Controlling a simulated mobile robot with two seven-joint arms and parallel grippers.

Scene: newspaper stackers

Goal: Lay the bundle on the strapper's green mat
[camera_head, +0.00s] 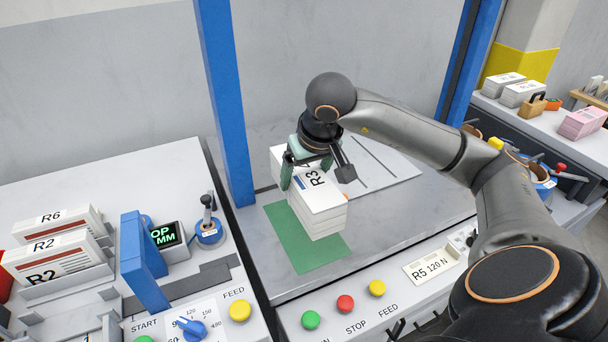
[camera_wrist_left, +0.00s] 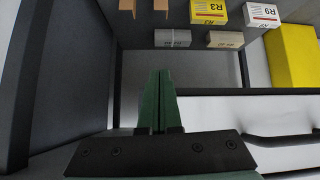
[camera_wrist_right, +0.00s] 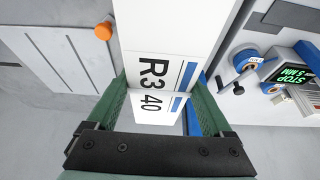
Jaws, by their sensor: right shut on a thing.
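The bundle (camera_head: 320,215) is a white stack with R3 printed on its top sheet. My right gripper (camera_head: 313,172) is shut on it from above, with a finger at each side. In the right wrist view the bundle (camera_wrist_right: 160,75) shows R3 and 40 between the two green fingers (camera_wrist_right: 163,105). The green mat (camera_head: 302,252) lies on the strapper's grey table (camera_head: 375,235), below and partly hidden by the bundle. I cannot tell whether the bundle touches the mat. My left gripper (camera_wrist_left: 158,100) shows only in the left wrist view, its green fingers together with nothing visible between them.
Blue posts (camera_head: 225,100) of the strapper stand on both sides of the table. A panel with green, red and yellow buttons (camera_head: 345,303) runs along the front. On the left are R6 and R2 stacks (camera_head: 55,245) and a small display (camera_head: 163,236).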

